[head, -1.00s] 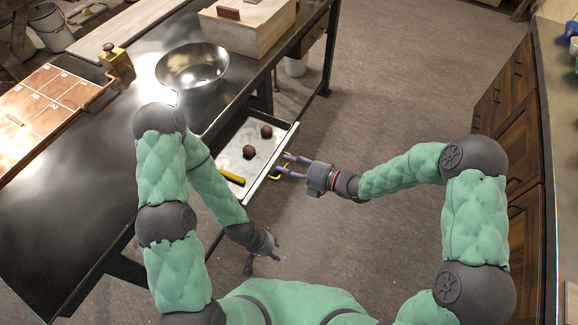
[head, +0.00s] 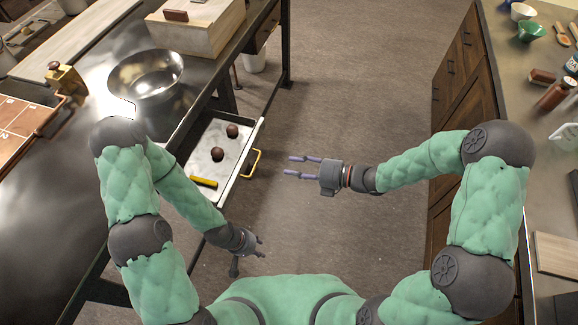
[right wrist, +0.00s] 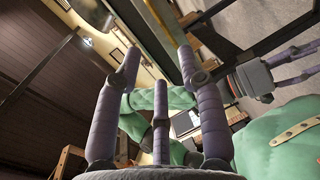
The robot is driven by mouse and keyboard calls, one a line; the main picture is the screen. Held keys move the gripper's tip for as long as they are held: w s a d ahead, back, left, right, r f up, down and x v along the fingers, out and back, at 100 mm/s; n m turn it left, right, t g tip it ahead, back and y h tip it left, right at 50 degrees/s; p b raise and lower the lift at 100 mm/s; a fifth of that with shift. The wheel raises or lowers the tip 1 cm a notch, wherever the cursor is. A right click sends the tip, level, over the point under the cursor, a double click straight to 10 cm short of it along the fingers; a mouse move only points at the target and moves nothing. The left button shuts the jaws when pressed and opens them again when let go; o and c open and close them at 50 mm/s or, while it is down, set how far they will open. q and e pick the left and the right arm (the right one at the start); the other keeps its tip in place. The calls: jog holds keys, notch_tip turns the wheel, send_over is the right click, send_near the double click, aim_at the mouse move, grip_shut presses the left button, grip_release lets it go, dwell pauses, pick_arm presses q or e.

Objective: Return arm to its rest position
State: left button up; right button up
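My right gripper (head: 303,167) points left in the head view, over bare floor. Its fingers are spread apart with nothing between them, and a clear gap separates it from the drawer's yellow handle (head: 252,163). In the right wrist view its fingers (right wrist: 158,75) are also apart and empty. My left gripper (head: 258,246) hangs low beside the table, below the drawer; its fingers are small and I cannot tell how far apart they are. The open drawer (head: 240,150) holds two dark brown balls (head: 217,154) and a yellow-handled tool (head: 204,182).
A metal bowl (head: 146,78) and a wooden box (head: 197,27) stand on the dark table (head: 60,215). A counter with wooden cabinets (head: 455,75) runs along the right, with jars and bowls on top. The floor (head: 350,80) between them is clear.

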dwell(0.5)
jog(key=d+f+m+t+h, duration=0.15)
jog(key=f+m+h, duration=0.25)
jog(key=f+m, duration=0.45)
jog(key=d+f+m+h, duration=0.25)
jog(key=f+m, duration=0.35)
jog(key=m, duration=0.5)
jog(key=s+f+m+g+h, duration=0.2)
jog(key=s+f+m+g, duration=0.1)
jog(key=s+f+m, duration=0.2)
jog(key=s+d+f+m+g+h, duration=0.1)
jog(key=s+f+m+g+h, duration=0.1)
jog(key=s+m, duration=0.8)
notch_tip(320, 180, down, 3)
jog(key=shift+s+d+r+g, duration=0.15)
jog(key=shift+s+d+g, duration=0.1)
jog(key=shift+s+g, duration=0.5)
